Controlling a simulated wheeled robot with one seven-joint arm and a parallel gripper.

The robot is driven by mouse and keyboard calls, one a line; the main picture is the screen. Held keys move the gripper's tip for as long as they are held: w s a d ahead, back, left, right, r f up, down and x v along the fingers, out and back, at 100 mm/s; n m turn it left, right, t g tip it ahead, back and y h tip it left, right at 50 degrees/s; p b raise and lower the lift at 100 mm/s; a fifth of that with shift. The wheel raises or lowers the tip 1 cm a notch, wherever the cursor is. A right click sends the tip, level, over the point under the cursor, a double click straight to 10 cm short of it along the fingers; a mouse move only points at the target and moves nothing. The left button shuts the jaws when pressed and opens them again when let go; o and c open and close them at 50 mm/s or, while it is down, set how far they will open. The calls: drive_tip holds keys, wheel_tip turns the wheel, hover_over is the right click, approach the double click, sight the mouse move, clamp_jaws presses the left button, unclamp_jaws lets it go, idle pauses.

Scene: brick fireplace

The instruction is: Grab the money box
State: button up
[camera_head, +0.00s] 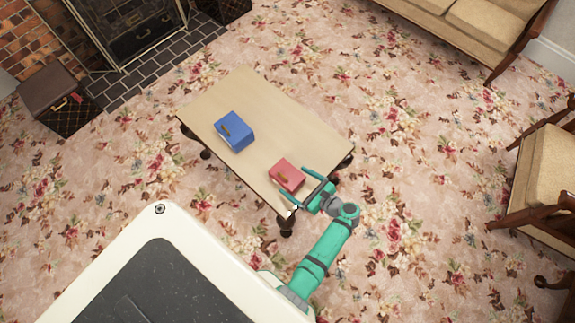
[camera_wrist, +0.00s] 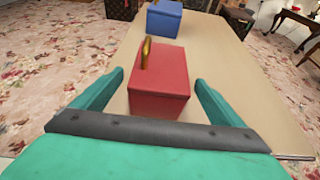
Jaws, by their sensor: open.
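Two small boxes stand on a wooden coffee table (camera_head: 262,108), and I cannot tell which is meant by the money box. The red box (camera_head: 287,175) has a gold piece at its top and stands near the table's near right end. The blue box (camera_head: 235,131) stands farther along the table. My gripper (camera_head: 295,182) is open beside the red box. In the wrist view the red box (camera_wrist: 159,75) lies ahead, between the open fingers (camera_wrist: 160,95), with its near face partly between them. The blue box (camera_wrist: 164,18) is behind it.
A brick fireplace (camera_head: 40,40) with a hearth is at the upper left, with a dark case (camera_head: 60,98) beside it. A sofa (camera_head: 455,25) is at the upper right and an armchair (camera_head: 548,170) at the right. Flowered carpet surrounds the table.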

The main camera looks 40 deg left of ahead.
sight(287, 177)
drive_tip(key=shift+x, duration=2.9)
drive_tip(key=shift+d, duration=0.1)
drive_tip(key=shift+c, duration=0.3)
drive_tip(key=c, duration=2.1)
